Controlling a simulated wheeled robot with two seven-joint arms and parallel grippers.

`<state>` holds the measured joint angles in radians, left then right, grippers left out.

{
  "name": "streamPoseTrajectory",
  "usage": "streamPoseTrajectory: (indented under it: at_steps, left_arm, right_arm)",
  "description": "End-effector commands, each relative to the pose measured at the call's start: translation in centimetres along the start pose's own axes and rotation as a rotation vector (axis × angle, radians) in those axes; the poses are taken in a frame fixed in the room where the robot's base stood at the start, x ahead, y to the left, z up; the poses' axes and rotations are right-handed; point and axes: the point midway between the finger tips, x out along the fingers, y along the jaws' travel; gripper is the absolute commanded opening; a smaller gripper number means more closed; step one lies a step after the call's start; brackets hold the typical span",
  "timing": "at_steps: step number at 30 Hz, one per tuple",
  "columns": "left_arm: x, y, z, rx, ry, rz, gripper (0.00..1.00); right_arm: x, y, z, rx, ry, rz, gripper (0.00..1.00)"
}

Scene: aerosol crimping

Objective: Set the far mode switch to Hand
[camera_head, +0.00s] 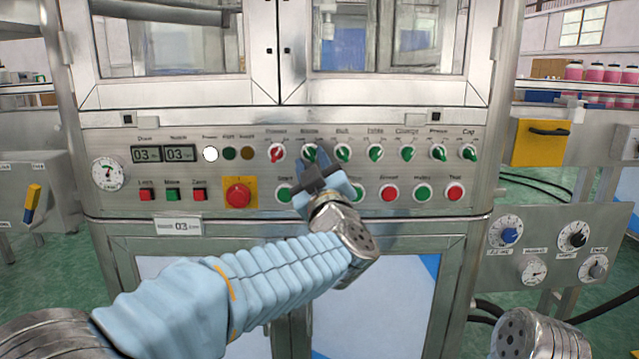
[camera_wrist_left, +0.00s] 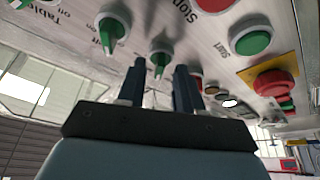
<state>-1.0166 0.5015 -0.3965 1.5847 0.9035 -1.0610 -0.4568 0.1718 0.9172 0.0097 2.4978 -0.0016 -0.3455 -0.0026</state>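A row of rotary selector switches runs across the machine panel. The leftmost switch (camera_head: 277,152) has a red handle and the others have green handles. The rightmost is the Cap switch (camera_head: 468,153). The position markings are too small to read, so I cannot tell which switch is the far mode switch. My left gripper (camera_head: 319,160) is at the second switch (camera_head: 309,152), partly covering it. In the left wrist view, the two dark fingers are apart, with this switch's green handle (camera_wrist_left: 160,64) just beyond and between the tips; contact is unclear. My right gripper is out of view.
Push buttons line the row below, including a green one (camera_head: 422,193) and a red one (camera_head: 455,193). A big red emergency button (camera_head: 238,194) on a yellow plate is left of the gripper. A side panel with dials (camera_head: 572,238) stands at right.

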Motion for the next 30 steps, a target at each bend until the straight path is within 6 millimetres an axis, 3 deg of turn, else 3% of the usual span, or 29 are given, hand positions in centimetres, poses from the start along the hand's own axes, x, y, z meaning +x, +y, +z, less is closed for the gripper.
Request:
streamPoseTrajectory:
  at_steps: [15,21,30]
  left_arm:
    - [-11.3,0.0,0.1,-0.001,-0.002,0.003,0.35]
    - [-12.9,-0.1,0.0,0.0,0.0,0.0,0.35]
    - [-13.0,0.0,0.0,0.0,0.0,0.0,0.35]
  right_arm:
    - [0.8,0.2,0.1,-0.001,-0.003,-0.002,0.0]
    - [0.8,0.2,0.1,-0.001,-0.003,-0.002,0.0]
    - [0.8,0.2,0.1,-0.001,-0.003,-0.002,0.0]
